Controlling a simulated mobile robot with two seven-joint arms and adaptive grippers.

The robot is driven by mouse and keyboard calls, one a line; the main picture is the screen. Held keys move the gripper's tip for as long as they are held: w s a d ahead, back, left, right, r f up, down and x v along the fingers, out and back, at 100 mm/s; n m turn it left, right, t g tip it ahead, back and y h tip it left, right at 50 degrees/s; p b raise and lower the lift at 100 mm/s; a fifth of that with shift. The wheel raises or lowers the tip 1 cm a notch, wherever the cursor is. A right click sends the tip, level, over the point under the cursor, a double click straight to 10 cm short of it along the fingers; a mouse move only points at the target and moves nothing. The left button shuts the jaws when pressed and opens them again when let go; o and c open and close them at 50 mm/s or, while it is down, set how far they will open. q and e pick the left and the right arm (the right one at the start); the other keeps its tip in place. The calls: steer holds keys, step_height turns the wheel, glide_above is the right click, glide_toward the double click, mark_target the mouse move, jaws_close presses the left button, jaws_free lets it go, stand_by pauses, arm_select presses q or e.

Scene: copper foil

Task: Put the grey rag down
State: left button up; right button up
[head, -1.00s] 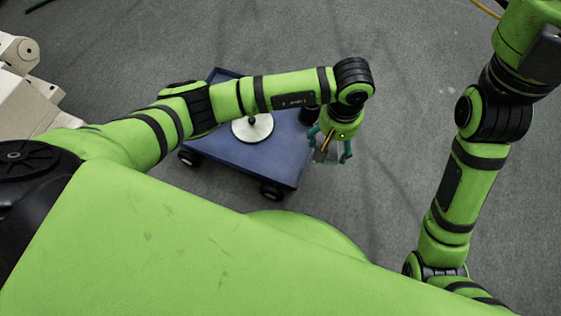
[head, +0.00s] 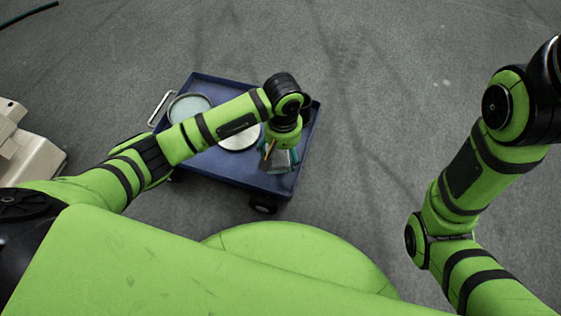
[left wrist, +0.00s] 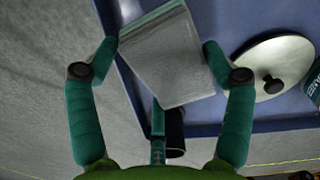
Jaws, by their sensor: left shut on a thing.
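The grey rag (head: 283,161) is a flat, square-looking cloth. My right gripper is outside the views.
A pale round lid (left wrist: 272,62) with a dark knob lies on the cart. A round pale dish (head: 189,107) sits at its far left. A black cylinder (left wrist: 175,132) and a labelled blue can (left wrist: 313,88) show in the left wrist view.

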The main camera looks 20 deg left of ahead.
mark_target(280, 159)
arm_select(q)
steer(key=shift+a+f, duration=0.2)
steer(key=shift+a, duration=0.05)
step_height(280, 159, down, 4)
steer(key=b, duration=0.3)
steer(key=shift+r, duration=0.1)
steer(key=o, duration=0.9)
